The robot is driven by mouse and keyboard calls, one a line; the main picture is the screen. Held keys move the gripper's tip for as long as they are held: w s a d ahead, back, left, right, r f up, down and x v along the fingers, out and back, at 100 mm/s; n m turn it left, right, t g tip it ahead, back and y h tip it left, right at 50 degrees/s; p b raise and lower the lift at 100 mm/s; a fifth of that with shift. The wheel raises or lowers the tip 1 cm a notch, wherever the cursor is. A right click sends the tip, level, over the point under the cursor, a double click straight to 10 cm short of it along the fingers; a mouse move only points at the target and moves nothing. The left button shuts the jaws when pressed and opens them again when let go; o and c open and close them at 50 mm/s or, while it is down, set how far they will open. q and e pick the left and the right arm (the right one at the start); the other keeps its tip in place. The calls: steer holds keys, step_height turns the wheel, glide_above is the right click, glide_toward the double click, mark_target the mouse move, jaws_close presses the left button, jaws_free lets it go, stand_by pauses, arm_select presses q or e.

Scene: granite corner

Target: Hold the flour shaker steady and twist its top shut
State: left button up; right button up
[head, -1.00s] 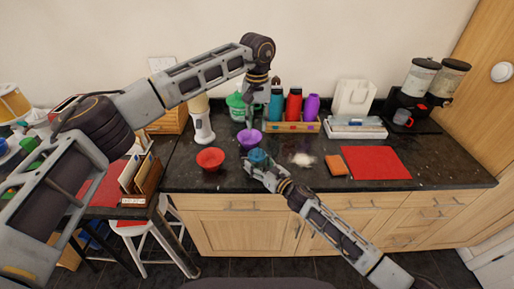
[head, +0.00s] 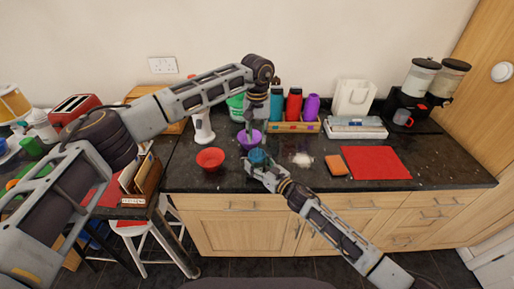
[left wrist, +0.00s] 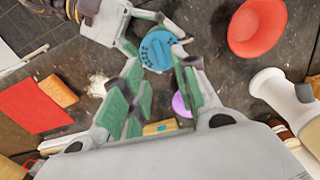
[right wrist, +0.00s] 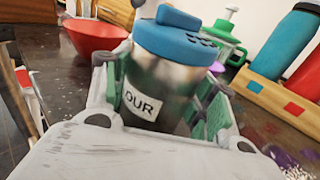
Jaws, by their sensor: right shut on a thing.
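The flour shaker (right wrist: 160,80) stands upright, with a metal body, a partly hidden label reading "OUR" and a blue top (right wrist: 175,38) with dark holes. In the head view the top (head: 258,157) shows near the counter's front. My right gripper (right wrist: 155,90) is shut on the shaker's body, one finger on each side, below the top. My left gripper (head: 248,132) points down, above and slightly behind the shaker. It is open and empty; in the left wrist view the blue top (left wrist: 158,50) shows between and beyond its fingers. The body is mostly hidden from above.
A red bowl (head: 210,159) is left of the shaker, and a purple bowl (head: 248,140) is close behind it. Spilled flour (head: 302,160), an orange sponge (head: 336,166) and a red mat (head: 377,163) lie to the right. A bottle rack (head: 292,127) stands behind.

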mark_target(257, 151)
arm_select(q)
steer(key=shift+f, duration=3.3)
jaws_close()
